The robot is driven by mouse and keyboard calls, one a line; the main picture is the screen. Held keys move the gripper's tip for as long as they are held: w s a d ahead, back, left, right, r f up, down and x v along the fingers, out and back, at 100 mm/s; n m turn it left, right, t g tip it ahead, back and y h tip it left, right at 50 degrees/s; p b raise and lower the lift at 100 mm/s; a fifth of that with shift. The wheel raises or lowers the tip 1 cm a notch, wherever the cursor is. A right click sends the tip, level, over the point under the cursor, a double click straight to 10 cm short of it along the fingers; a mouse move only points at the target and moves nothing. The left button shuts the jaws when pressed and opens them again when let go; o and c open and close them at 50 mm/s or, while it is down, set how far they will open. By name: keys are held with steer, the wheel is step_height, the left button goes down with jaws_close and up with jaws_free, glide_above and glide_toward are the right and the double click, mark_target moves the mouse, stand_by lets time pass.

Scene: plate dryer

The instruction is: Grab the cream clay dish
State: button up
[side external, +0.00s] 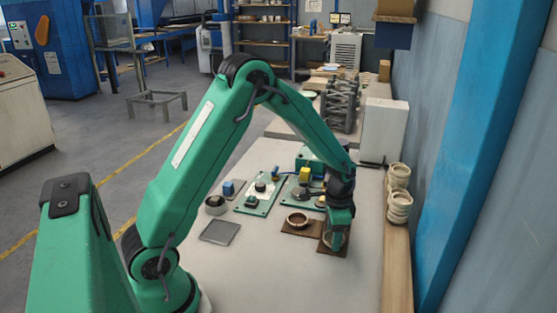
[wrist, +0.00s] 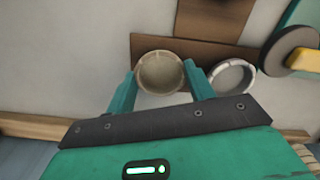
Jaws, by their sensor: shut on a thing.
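The cream clay dish (wrist: 160,74) is round and shallow, with a beige inside and a thin rim. In the wrist view it sits between the two fingers of my gripper (wrist: 160,70), which is shut on its sides. In the side view my gripper (side external: 335,240) is low over a brown board, and its fingers mostly hide the dish. I cannot tell whether the dish touches the board.
A second round dish (side external: 297,219) stands on a brown board (side external: 288,232) close to the left. A stack of cream rings (side external: 398,200) stands at the right edge. Green plates with parts (side external: 262,192) lie behind. The table's front is clear.

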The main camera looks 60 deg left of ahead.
steer(key=shift+r, duration=0.5)
step_height(320, 180, up, 3)
steer(key=shift+r, duration=0.15)
steer(key=s+d+r, duration=0.5)
steer(key=d+r, duration=0.1)
steer(key=d, duration=0.4)
steer(key=shift+d+r, duration=0.25)
steer(key=shift+r, duration=0.05)
